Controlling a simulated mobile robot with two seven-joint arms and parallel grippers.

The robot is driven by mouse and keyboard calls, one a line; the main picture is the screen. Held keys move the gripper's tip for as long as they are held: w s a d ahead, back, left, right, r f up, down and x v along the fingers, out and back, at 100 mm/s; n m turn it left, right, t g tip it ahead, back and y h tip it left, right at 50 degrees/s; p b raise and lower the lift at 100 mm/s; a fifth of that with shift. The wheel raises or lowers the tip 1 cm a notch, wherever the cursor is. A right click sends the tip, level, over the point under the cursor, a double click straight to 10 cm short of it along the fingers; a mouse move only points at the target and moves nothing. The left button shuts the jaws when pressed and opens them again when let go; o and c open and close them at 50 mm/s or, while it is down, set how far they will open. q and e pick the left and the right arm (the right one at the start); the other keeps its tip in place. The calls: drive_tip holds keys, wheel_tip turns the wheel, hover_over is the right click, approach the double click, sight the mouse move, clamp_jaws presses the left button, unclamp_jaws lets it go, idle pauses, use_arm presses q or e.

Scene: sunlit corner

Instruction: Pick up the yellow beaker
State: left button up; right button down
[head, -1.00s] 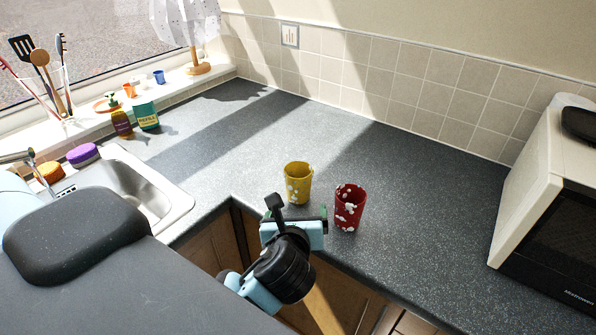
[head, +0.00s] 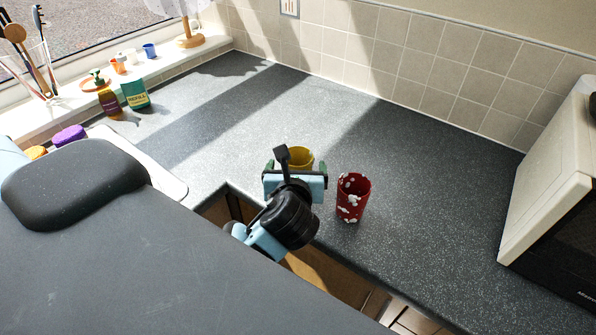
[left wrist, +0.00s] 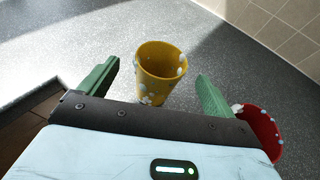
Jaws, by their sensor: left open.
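The yellow beaker (head: 300,156) with pale spots stands upright on the grey counter, partly hidden behind my left gripper in the head view. In the left wrist view the yellow beaker (left wrist: 160,75) stands ahead of the jaws, between the lines of the two green fingers. My left gripper (head: 296,170) is open and empty, just on the near side of the beaker. Its spread fingers show in the left wrist view (left wrist: 158,86). Whether a finger touches the beaker I cannot tell. My right gripper is not in view.
A red beaker with white spots (head: 353,197) stands close to the right of my left gripper. A white microwave (head: 548,185) is at the right. The sink edge (head: 172,186) is at the left. The counter (head: 255,115) behind the yellow beaker is clear.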

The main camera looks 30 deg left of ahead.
sight(299, 154)
use_arm(q)
drive_tip(key=shift+x, duration=2.6)
drive_tip(key=shift+d, duration=0.1)
drive_tip(key=shift+c, duration=0.2)
drive_tip(key=c, duration=1)
drive_tip(key=shift+r, duration=0.1)
